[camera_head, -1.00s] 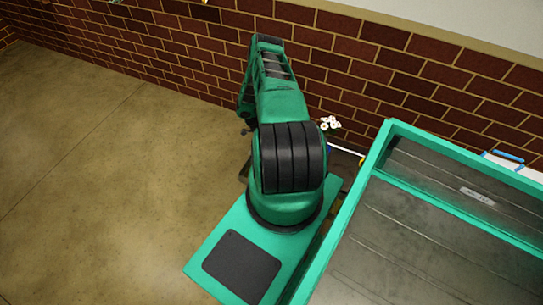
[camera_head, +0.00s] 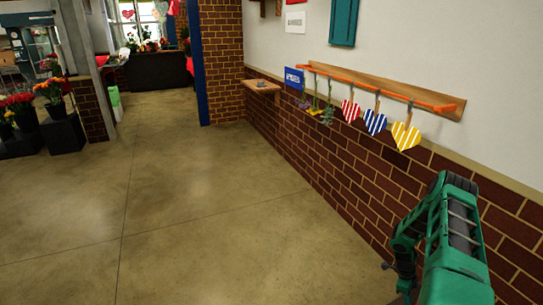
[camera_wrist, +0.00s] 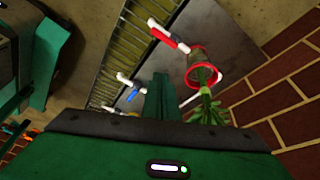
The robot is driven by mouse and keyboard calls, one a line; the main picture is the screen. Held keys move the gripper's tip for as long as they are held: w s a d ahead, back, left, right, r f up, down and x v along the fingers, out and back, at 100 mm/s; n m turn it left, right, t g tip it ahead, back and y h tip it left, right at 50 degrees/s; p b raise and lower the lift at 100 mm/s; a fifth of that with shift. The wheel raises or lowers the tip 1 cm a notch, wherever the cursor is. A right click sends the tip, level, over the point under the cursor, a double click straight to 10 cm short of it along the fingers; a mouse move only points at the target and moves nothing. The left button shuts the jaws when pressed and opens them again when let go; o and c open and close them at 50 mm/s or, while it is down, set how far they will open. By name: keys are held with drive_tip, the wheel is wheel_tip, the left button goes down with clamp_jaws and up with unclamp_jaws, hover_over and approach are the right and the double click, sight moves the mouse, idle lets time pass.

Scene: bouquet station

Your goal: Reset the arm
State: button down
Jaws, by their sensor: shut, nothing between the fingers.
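My green arm (camera_head: 455,240) is folded at the lower right of the head view, close to the brick wall. The head view does not clearly show the gripper's fingers. In the wrist view my gripper (camera_wrist: 160,84) has its green fingers together, shut and empty. Just beyond them, to the right, is a container with a red rim (camera_wrist: 203,76) with green stems (camera_wrist: 208,108) by it. I cannot tell whether the fingers touch anything.
The brick wall (camera_head: 330,170) runs along the right. Heart-shaped striped tags (camera_head: 375,121) hang from a wooden rail (camera_head: 385,90). A small wooden shelf (camera_head: 262,86) juts from the wall. Flower buckets (camera_head: 55,105) stand at left. The middle floor (camera_head: 190,200) is clear.

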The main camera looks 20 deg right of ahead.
drive_tip(key=w+a+r+n, duration=0.1)
drive_tip(key=w+r+n, duration=0.15)
drive_tip(key=r, duration=0.85)
drive_tip(key=w+a+r+n+h, duration=0.1)
drive_tip(key=a+r+n, duration=0.15)
drive_tip(key=r, duration=0.85)
drive_tip(key=w+a+r+n, duration=0.1)
drive_tip(key=w+r+n, duration=0.15)
drive_tip(key=r, duration=0.85)
drive_tip(key=s+a+r+n+t, duration=0.1)
drive_tip(key=s+a+r+n, duration=0.3)
drive_tip(key=r, duration=0.4)
drive_tip(key=s+a+r+n+y, duration=0.1)
drive_tip(key=s+a+r+n, duration=0.1)
drive_tip(key=s+a+r, duration=0.35)
drive_tip(key=s+a+r+n+t, duration=0.1)
drive_tip(key=s+a+r+n, duration=0.15)
drive_tip(key=a+r, duration=0.55)
drive_tip(key=s+a+r+n+y, duration=0.1)
drive_tip(key=s+a+r+n, duration=0.1)
drive_tip(key=s+a, duration=0.3)
drive_tip(key=s+a+r+n+t+y, duration=0.1)
drive_tip(key=s+a+r+n, duration=0.2)
drive_tip(key=s, duration=0.4)
drive_tip(key=shift+s+a+r+n, duration=0.2)
drive_tip(key=shift+s+a+n, duration=0.2)
drive_tip(key=shift+a+n, duration=0.55)
drive_tip(key=shift+s+a, duration=0.1)
drive_tip(key=shift+s, duration=0.05)
